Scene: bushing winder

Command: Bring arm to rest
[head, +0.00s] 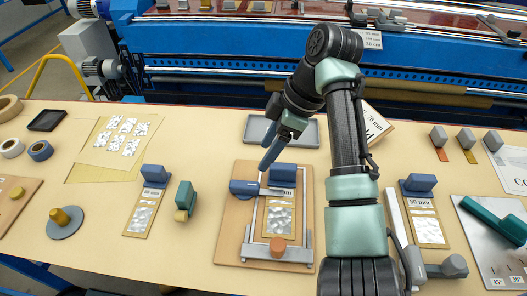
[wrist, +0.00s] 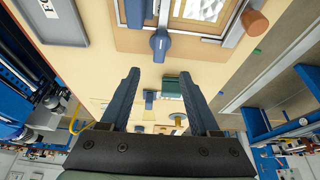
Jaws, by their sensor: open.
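My gripper (head: 268,165) hangs over the middle of the bench, above the back part of a wooden board with a metal frame (head: 228,240). In the wrist view my gripper (wrist: 160,78) has its two dark fingers spread wide, with nothing between them. Under it on the board are a blue-handled tool (head: 243,187), a foil-patched card (head: 278,219) with a blue block (head: 282,173), and a copper-coloured knob (head: 277,247). In the wrist view the blue handle (wrist: 160,45) lies beyond the fingertips. My arm hides part of the bench to the right of the board.
A grey tray (head: 300,143) lies behind the board. A green-handled tool (head: 186,198) and a round base with a yellow knob (head: 66,221) stand to the left. A metal plate (head: 482,250) lies at the right. A blue machine (head: 220,45) runs behind the bench.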

